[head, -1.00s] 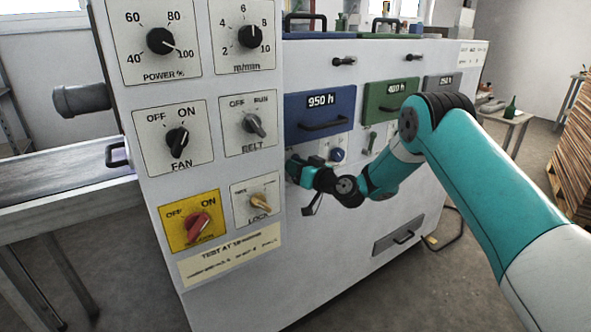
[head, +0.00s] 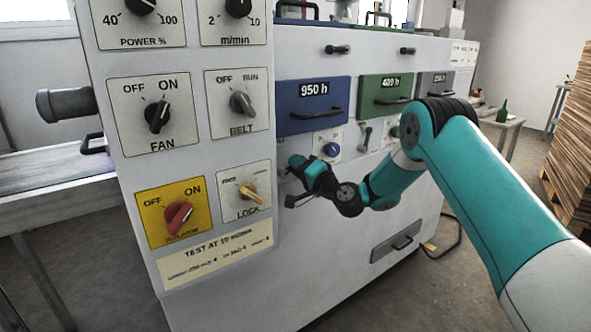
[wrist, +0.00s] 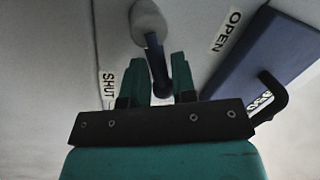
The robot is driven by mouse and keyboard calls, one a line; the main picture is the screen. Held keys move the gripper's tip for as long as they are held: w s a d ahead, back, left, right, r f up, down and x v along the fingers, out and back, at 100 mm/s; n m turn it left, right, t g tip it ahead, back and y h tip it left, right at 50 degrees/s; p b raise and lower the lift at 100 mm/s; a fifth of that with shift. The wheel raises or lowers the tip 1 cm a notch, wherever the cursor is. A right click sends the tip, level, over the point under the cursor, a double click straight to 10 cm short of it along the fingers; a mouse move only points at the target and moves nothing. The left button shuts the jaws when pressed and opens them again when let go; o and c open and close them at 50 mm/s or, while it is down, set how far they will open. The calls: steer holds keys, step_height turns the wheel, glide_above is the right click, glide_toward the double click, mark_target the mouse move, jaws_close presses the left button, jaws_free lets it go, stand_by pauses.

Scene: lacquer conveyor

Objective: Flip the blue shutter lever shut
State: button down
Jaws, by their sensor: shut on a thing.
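The blue shutter lever (wrist: 157,68) shows in the wrist view as a dark arm hanging from a pale round pivot. My gripper (wrist: 162,78) has its two teal fingers on either side of it and is shut on it. The lever lies between the SHUT label (wrist: 108,90) at the left and the OPEN label (wrist: 227,32) at the upper right. In the head view my gripper (head: 294,170) is at the white machine front, below the blue 950 h drawer (head: 290,121), and hides the lever.
A blue knob (head: 331,149) and a green lever (head: 367,137) are right of my gripper. The control panel with the yellow switch plate (head: 152,203) stands close on the left. The blue drawer's handle (wrist: 272,92) sticks out near my gripper in the wrist view.

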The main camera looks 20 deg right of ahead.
steer(key=shift+d+f+m+t+h, duration=0.15)
steer(key=shift+f+m+h, duration=0.15)
steer(key=shift+m, duration=0.75)
steer(key=shift+f+m+t+h, duration=0.2)
steer(key=shift+f+m, duration=0.15)
steer(key=shift+m, duration=0.65)
steer(key=shift+d+f+m+t+h, duration=0.1)
steer(key=shift+f+m+t+h, duration=0.15)
steer(key=shift+m, duration=0.8)
steer(key=shift+f, duration=0.15)
steer(key=c, duration=1)
jaws_free()
steer(key=shift+o, duration=0.2)
steer(key=b+v, duration=1.7)
steer(key=b, duration=0.3)
steer(key=shift+s+b, duration=0.2)
steer(key=shift+b, duration=0.1)
